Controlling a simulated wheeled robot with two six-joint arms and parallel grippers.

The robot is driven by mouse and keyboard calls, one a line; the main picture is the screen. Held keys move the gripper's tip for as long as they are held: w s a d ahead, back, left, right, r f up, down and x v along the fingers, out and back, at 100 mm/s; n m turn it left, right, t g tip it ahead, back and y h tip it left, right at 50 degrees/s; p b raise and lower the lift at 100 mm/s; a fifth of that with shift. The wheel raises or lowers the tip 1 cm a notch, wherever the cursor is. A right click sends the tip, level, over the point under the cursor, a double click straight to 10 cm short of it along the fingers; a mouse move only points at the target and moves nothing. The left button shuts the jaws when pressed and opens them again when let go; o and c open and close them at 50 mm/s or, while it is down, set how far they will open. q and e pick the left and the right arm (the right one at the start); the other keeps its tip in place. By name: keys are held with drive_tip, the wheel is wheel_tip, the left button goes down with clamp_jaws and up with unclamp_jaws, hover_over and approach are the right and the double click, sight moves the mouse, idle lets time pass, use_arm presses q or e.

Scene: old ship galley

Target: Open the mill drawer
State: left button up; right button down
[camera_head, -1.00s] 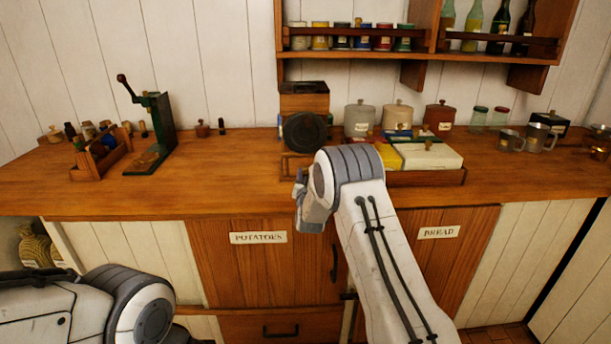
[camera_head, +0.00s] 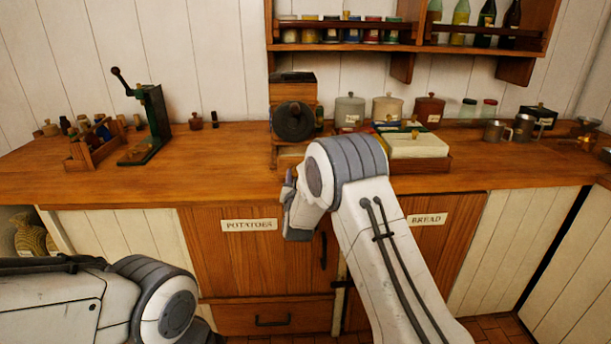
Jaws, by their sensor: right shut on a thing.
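The mill is a wooden box (camera_head: 291,90) with a dark round wheel (camera_head: 294,121) on its front, at the back of the counter. The mill drawer (camera_head: 288,158) shows as a strip of wood low at the mill's front, partly hidden by my right arm. My right gripper (camera_head: 290,189) is at the counter's front edge, before the mill, and is shut on the drawer; its fingertips and the exact grip are mostly hidden. My left arm comes in at the lower left, with its gripper out of view.
A tray (camera_head: 432,167) with boxes stands right of the mill, near my right arm. Canisters (camera_head: 387,107) stand behind it. A green corkscrew stand (camera_head: 156,120) and a small wooden crate (camera_head: 88,152) are at the left.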

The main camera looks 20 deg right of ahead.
drive_tip(key=shift+r, duration=0.1)
drive_tip(key=c, duration=0.6)
unclamp_jaws()
drive_tip(key=s, duration=0.3)
drive_tip(key=s+a+b, duration=0.1)
drive_tip(key=s, duration=0.3)
drive_tip(key=s+a, duration=0.1)
drive_tip(key=s, duration=0.2)
drive_tip(key=shift+s+a, duration=0.1)
drive_tip(key=shift+s, duration=0.05)
